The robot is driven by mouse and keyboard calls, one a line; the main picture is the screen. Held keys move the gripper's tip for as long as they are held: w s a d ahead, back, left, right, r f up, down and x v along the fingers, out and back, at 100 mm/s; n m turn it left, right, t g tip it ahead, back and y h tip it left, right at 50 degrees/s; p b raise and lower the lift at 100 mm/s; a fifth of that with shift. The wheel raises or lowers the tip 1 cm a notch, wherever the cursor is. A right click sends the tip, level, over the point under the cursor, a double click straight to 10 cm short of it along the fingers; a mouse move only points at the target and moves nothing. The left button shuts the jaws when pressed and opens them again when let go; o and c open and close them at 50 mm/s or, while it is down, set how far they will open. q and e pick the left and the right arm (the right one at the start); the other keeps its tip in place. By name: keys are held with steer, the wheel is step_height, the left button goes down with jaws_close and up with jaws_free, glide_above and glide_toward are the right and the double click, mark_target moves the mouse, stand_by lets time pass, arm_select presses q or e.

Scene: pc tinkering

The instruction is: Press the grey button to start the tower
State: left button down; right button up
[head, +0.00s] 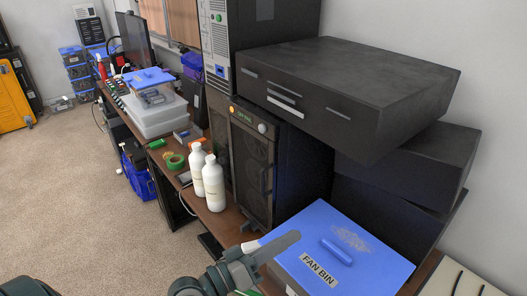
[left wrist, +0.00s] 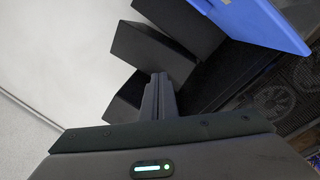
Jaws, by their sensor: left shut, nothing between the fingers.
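The black tower (head: 252,170) stands on the bench with its mesh front facing left. A round grey button (head: 262,127) sits near the top of its front, with an orange spot at the other top corner. My left gripper (head: 288,241) is shut and empty, in front of the tower and lower in the picture, by the blue-lidded bin. Its closed fingers (left wrist: 158,98) also show in the left wrist view, apart from the tower. The button cannot be made out in that wrist view. My right gripper is out of view.
The blue-lidded fan bin (head: 310,225) stands right of the tower. Two white bottles (head: 213,183) stand left of it. Dark drawer units (head: 345,85) overhang the bench at the right. Carpeted floor (head: 90,195) is open at the left.

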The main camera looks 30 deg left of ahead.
arm_select(q)
steer(key=w+a+r+n+t+y, duration=0.2)
steer(key=a+r+n+y, duration=0.4)
steer(key=a+n, duration=0.3)
steer(key=w+a+r+n+t+y, duration=0.3)
steer(key=a+r+n+t+y, duration=0.2)
steer(key=a+n, duration=0.5)
step_height(320, 180, up, 3)
steer(key=a+y, duration=0.1)
steer(key=y, duration=0.2)
steer(key=shift+a+f, duration=0.2)
steer(key=shift+a, duration=0.1)
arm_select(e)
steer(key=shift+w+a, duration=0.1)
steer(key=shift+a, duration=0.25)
arm_select(q)
steer(key=shift+w, duration=0.1)
glide_toward(262, 129)
steer(key=w+a+r, duration=0.3)
steer(key=w, duration=0.1)
steer(key=shift+w+a+r, duration=0.1)
steer(key=shift+a+r, duration=0.05)
steer(key=shift+r, duration=0.05)
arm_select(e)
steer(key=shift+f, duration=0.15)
